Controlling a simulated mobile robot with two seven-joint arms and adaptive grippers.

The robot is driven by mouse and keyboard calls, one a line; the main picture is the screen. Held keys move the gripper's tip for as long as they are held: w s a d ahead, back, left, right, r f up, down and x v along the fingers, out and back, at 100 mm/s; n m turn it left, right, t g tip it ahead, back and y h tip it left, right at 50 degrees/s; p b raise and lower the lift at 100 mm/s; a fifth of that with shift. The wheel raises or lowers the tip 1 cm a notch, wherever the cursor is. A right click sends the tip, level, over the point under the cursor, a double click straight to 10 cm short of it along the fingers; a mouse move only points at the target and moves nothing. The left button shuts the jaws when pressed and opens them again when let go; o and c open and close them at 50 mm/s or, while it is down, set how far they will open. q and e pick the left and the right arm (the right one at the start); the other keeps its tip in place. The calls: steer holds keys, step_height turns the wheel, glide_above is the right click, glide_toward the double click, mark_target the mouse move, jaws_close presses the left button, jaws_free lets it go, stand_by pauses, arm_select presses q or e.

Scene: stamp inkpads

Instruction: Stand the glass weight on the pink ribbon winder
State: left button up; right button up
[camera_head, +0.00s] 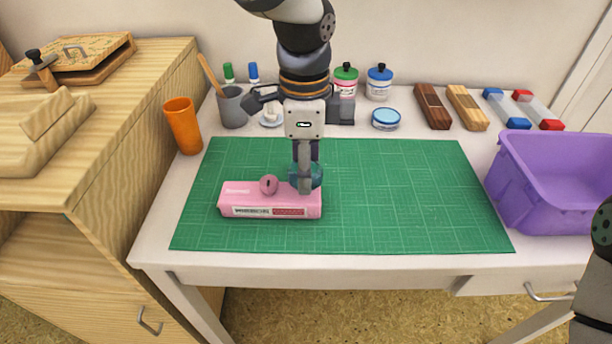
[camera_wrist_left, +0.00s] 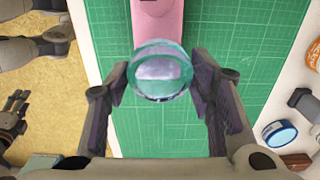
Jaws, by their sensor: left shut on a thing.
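The glass weight (camera_head: 317,172) is a round, clear teal piece held in my left gripper (camera_head: 305,188). In the left wrist view the glass weight (camera_wrist_left: 161,72) sits between the two fingers, which are shut on it. The pink ribbon winder (camera_head: 270,211) lies on the green mat, with a round pink knob on top and a label on its front. The weight is at the winder's right end in the head view. The winder (camera_wrist_left: 158,18) shows just beyond the weight in the wrist view. Whether they touch is hidden. My right gripper is out of view.
The green cutting mat (camera_head: 420,205) is clear to the right of the winder. A purple bin (camera_head: 555,205) stands at the right. An orange cup (camera_head: 182,126) and a grey pen cup (camera_head: 231,108) stand at the left. Bottles, a blue-lidded tin (camera_head: 385,119) and stamp blocks line the back.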

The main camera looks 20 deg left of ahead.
arm_select(q)
step_height(320, 180, down, 3)
steer(key=shift+s, duration=0.1)
steer(key=shift+r, duration=0.1)
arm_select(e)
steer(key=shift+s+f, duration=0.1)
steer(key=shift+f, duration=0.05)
arm_select(q)
steer(key=o, duration=1.3)
step_height(320, 180, up, 12)
steer(key=shift+r+p, duration=0.1)
steer(key=shift+p, duration=0.35)
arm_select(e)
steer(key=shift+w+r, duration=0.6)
